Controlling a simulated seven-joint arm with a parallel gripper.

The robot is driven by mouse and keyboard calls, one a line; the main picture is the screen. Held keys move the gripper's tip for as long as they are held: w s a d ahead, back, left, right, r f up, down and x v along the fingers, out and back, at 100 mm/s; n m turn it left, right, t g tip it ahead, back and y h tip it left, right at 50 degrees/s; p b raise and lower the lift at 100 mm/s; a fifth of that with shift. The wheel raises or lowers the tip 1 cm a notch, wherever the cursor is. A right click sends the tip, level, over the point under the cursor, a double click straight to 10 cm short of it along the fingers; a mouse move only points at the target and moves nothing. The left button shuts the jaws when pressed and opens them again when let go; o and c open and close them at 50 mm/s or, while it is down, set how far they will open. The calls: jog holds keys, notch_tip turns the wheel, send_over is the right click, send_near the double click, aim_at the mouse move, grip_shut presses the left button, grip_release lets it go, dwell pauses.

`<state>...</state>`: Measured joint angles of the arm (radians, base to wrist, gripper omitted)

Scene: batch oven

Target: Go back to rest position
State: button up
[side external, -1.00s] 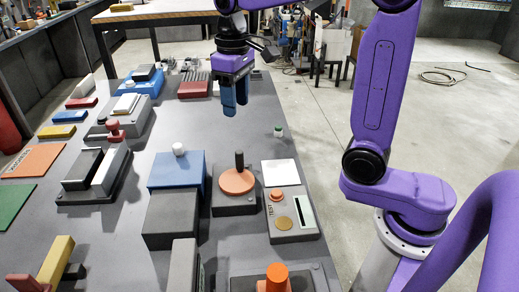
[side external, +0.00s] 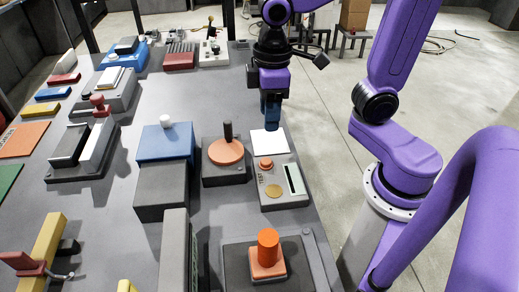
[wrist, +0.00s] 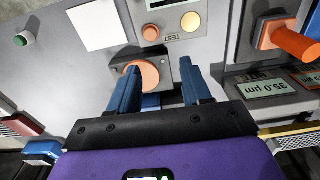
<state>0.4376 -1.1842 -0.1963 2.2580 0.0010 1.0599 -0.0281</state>
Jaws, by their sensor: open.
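My gripper (side external: 271,112) is purple and black with blue fingers, and it hangs above the table near the white square plate (side external: 270,143). In the wrist view its two blue fingers (wrist: 163,92) stand apart with nothing between them. Beyond the fingertips in that view are the orange disc (wrist: 141,76) and the grey test box with an orange button (wrist: 150,32). The disc's station (side external: 225,155) with its black handle stands left of the gripper in the side view.
The grey table (side external: 120,195) holds several fixtures. A blue-topped box with a white knob (side external: 166,140) stands left of the disc station. An orange cylinder (side external: 268,246) stands at the front. A yellow bar (side external: 48,245) lies at the front left. Open floor (side external: 420,90) lies right of the table.

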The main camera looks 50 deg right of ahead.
jog(key=s+d+f+n, duration=0.2)
jog(key=s, duration=0.4)
jog(key=s+d+f+n, duration=0.1)
jog(key=s+d, duration=0.1)
jog(key=s, duration=0.4)
jog(key=shift+f+n, duration=0.4)
